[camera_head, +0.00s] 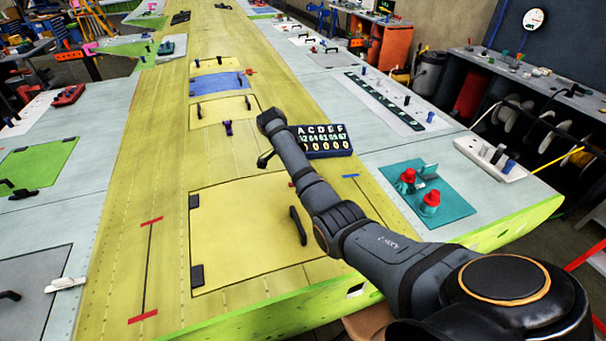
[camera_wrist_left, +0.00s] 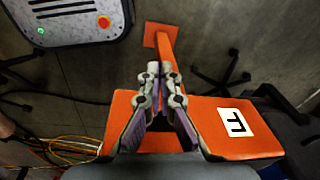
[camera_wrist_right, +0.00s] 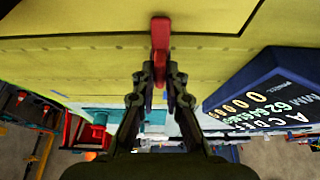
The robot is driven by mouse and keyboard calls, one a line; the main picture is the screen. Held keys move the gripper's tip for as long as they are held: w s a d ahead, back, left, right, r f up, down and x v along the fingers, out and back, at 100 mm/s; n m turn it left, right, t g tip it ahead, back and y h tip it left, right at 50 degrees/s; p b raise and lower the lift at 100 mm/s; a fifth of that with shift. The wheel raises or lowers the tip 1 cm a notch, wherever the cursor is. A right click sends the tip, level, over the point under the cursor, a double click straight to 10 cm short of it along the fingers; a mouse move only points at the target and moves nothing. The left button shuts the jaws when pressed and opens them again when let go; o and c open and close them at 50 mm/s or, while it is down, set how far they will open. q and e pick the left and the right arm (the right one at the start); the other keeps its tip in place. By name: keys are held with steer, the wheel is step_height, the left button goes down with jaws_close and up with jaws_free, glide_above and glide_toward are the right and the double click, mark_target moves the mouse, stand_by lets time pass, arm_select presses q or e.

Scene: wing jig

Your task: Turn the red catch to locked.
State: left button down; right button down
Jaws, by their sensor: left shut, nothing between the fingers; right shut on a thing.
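In the right wrist view the red catch (camera_wrist_right: 160,38) stands just beyond my right gripper (camera_wrist_right: 160,75). The fingertips are closed on its near end, against the yellow panel (camera_wrist_right: 70,20). My right arm (camera_head: 300,170) reaches across the wing in the head view. Whether the catch is at locked cannot be read. My left gripper (camera_wrist_left: 160,80) is shut and empty in the left wrist view, above an orange stand, away from the wing.
A dark blue letter-and-number block (camera_head: 325,141) lies beside my right arm; it is close to the gripper in the right wrist view. A purple catch (camera_head: 228,128) is on the yellow skin. A teal plate (camera_head: 455,205) with red-topped parts is at right. An orange stand (camera_wrist_left: 240,140) is below my left gripper.

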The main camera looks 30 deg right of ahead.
steer(key=shift+r, duration=0.15)
steer(key=c, duration=1.4)
jaws_free()
steer(key=shift+a, duration=0.1)
steer(key=v, duration=0.5)
steer(key=shift+w+a+r, duration=0.15)
steer(key=shift+a, duration=0.05)
steer(key=w+a, duration=0.1)
steer(key=a, duration=0.6)
steer(key=w+a, duration=0.1)
steer(key=a, duration=0.3)
steer(key=shift+w+a+f, duration=0.15)
steer(key=shift+w+f, duration=0.05)
steer(key=shift+w, duration=0.15)
